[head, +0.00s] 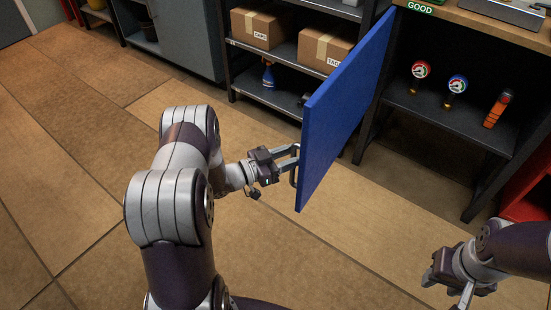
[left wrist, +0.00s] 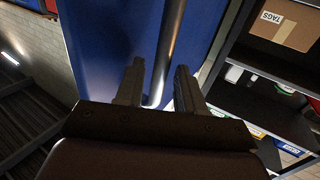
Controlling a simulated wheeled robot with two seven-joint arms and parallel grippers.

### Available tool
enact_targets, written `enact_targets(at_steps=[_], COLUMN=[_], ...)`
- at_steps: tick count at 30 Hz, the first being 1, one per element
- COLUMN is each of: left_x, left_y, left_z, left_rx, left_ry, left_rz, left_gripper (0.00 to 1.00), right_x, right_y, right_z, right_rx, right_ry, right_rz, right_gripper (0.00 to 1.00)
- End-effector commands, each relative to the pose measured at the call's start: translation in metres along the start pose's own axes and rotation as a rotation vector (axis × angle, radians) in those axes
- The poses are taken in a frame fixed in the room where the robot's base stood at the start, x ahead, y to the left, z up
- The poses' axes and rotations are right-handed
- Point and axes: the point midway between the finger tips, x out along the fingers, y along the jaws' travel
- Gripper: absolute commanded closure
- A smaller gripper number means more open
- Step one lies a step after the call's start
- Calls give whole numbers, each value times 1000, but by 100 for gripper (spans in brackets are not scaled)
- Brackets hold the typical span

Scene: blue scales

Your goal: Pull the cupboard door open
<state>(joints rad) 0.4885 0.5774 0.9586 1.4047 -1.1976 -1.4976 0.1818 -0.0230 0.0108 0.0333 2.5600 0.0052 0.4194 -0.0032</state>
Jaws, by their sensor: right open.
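The blue cupboard door (head: 345,110) stands swung wide open, jutting out from the dark cupboard (head: 440,120). Its metal bar handle (head: 294,168) is on the face toward my left arm. My left gripper (head: 293,158) is at the handle. In the left wrist view the handle (left wrist: 172,40) runs between the two fingers of the left gripper (left wrist: 158,88). The fingers are apart, with a gap beside the bar. The blue door (left wrist: 110,45) fills the view behind them. My right gripper (head: 447,290) is open and empty at the lower right, away from the door.
Two gauges and an orange-and-black tool (head: 498,108) stand on the cupboard shelf. A shelf rack (head: 285,70) with cardboard boxes (head: 258,28) is behind the door. A red object (head: 528,190) is at the right edge. The tiled floor (head: 350,235) in front is clear.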

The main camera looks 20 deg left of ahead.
Motion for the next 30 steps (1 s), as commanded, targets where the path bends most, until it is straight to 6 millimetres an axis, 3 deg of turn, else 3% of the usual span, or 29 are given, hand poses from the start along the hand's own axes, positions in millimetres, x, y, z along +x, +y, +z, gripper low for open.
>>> enact_targets(at_steps=[9,15,30], left_x=[-74,-107,-113], left_y=[-2,-1,-1], left_z=[-4,-2,-1], left_rx=[-1,0,1], left_ry=[1,2,2], left_rz=[-7,-2,1], left_gripper=[62,62,62], right_x=[-23,-29,-28], right_y=[0,0,0], right_z=[-3,-3,-3], right_rx=[0,0,0], right_ry=[0,0,0], right_rz=[0,0,0], right_gripper=[57,57,57])
